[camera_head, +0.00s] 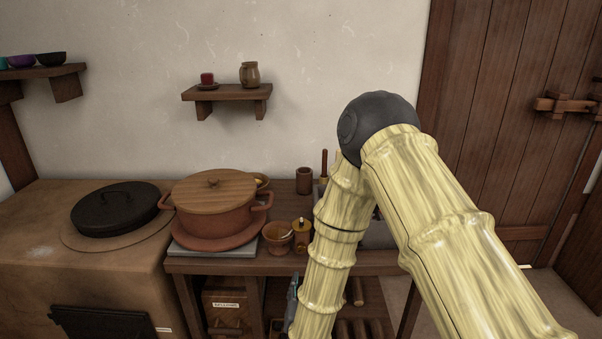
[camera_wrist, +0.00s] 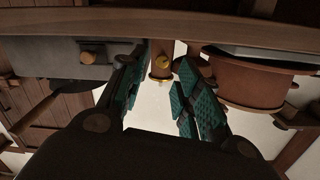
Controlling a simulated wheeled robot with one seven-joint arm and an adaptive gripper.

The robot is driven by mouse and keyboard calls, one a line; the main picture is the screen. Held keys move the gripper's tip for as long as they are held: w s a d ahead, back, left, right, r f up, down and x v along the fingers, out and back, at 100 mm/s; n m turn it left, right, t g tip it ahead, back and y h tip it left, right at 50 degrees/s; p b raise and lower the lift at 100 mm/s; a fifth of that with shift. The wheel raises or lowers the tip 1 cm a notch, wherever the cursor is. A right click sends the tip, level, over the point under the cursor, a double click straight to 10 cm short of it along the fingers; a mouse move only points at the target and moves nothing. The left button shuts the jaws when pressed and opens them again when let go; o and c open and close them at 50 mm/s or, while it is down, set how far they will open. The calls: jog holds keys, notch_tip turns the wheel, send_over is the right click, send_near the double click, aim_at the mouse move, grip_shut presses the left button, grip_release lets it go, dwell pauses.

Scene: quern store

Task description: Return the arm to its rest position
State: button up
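My arm rises from the lower right of the head view, bends at a dark elbow joint, and drops in front of the wooden table (camera_head: 210,265). My gripper (camera_wrist: 162,70) shows in the wrist view with its two teal-padded fingers apart. Nothing is held between them. In the head view the gripper is mostly hidden behind my forearm, low by the table's front. The wrist view looks upside down, with the table edge (camera_wrist: 150,26) across its top.
A terracotta pot (camera_head: 215,220) with a wooden lid, a small bowl (camera_head: 277,238) and a yellow-and-brown jar (camera_head: 301,236) stand near my forearm. A stove (camera_head: 110,260) with a black lid (camera_head: 115,207) is left. A wooden door (camera_head: 505,120) is right.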

jog(key=s+d+f+n+g, duration=0.1)
jog(key=s+d+f+g, duration=0.4)
jog(key=f, duration=0.6)
jog(key=s+d+f+n+g, duration=0.1)
jog(key=s+d+f+g, duration=0.45)
jog(key=s, duration=0.75)
jog(key=s+d+f+g, duration=0.3)
jog(key=s+d+f, duration=0.55)
jog(key=s, duration=0.35)
jog(key=s+d+g, duration=0.3)
jog(key=s+g, duration=0.1)
jog(key=s, duration=0.6)
notch_tip(320, 180, up, 14)
jog(key=p, duration=1.6)
jog(key=shift+w+r+t, duration=0.2)
jog(key=shift+r+t, duration=0.05)
jog(key=shift+t, duration=0.1)
